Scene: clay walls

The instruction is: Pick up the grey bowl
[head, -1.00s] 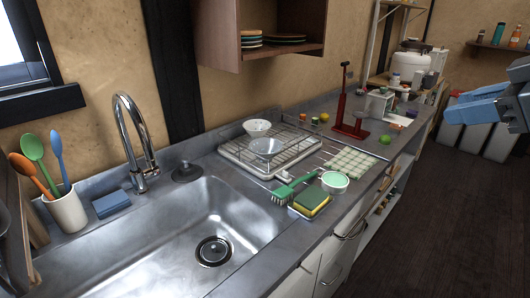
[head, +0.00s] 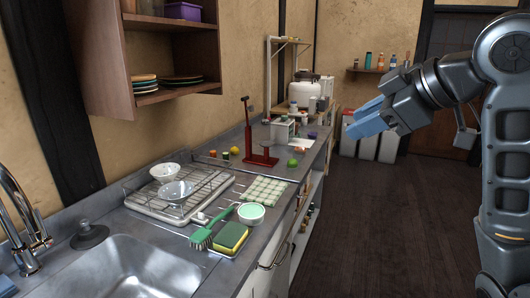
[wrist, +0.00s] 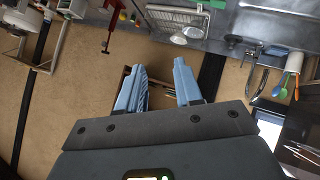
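The grey bowl (head: 176,191) sits on the wire dish rack (head: 150,208) on the counter in the head view. A white bowl (head: 164,171) stands just behind it. In the wrist view the grey bowl (wrist: 193,31) shows small near the top, beside the white bowl (wrist: 179,39). My gripper (head: 368,118) is raised over the floor to the right of the counter, well apart from the bowls. In the wrist view its two blue fingers (wrist: 160,66) are spread apart with nothing held between them.
A sink (head: 135,270) with a tap (head: 25,230) is in front of the rack. A green brush (head: 212,230), a sponge (head: 231,237) and a green-topped tub (head: 251,213) lie right of it. A wooden shelf (head: 105,60) hangs above. The floor (head: 370,230) at right is clear.

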